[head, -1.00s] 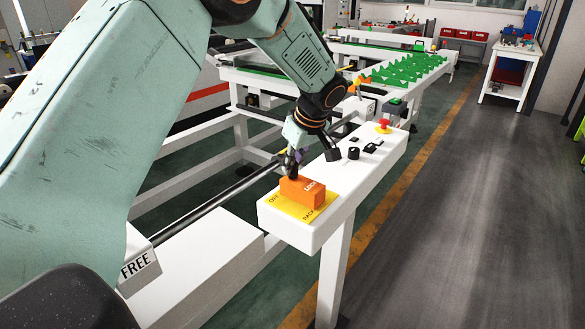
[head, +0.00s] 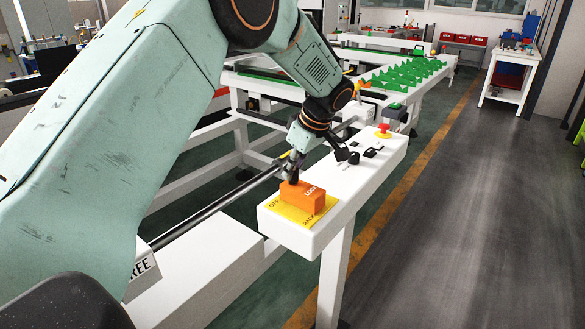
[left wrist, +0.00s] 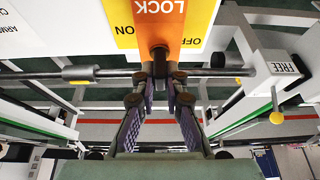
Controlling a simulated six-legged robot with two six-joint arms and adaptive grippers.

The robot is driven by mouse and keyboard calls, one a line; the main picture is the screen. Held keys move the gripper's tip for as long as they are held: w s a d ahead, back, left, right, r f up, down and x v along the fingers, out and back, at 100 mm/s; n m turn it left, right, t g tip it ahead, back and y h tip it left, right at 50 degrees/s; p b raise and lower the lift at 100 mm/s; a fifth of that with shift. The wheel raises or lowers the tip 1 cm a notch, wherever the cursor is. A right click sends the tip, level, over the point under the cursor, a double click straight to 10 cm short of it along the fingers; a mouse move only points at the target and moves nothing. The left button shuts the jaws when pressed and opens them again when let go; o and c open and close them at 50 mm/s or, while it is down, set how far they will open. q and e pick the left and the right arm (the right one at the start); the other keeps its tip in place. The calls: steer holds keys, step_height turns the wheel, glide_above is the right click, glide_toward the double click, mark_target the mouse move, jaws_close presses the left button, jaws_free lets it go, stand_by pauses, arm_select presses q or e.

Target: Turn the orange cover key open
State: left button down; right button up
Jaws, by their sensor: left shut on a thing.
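The orange LOCK cover (head: 305,200) sits on the yellow plate (head: 283,219) at the near end of the white control box. In the left wrist view, the orange cover (left wrist: 164,20) is at the top, with a dark key stem (left wrist: 159,50) at its edge. My left gripper (head: 292,174) is at the cover's far left side in the head view. In the left wrist view its fingers (left wrist: 160,78) converge and are shut on the dark stem. The exact grip is partly hidden by the fingertips. My right gripper is not in view.
A red emergency button (head: 383,128) and dark knobs (head: 353,157) stand on the same box, close to my left wrist. A metal rod (head: 225,200) runs beside it. A green-toothed rack (head: 405,75) is behind. The floor to the right is clear.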

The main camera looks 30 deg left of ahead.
mark_target(309, 190)
arm_select(q)
steer(key=c, duration=1.4)
jaws_free()
steer(key=shift+d, duration=0.15)
steer(key=v, duration=1.2)
steer(key=shift+f, duration=0.1)
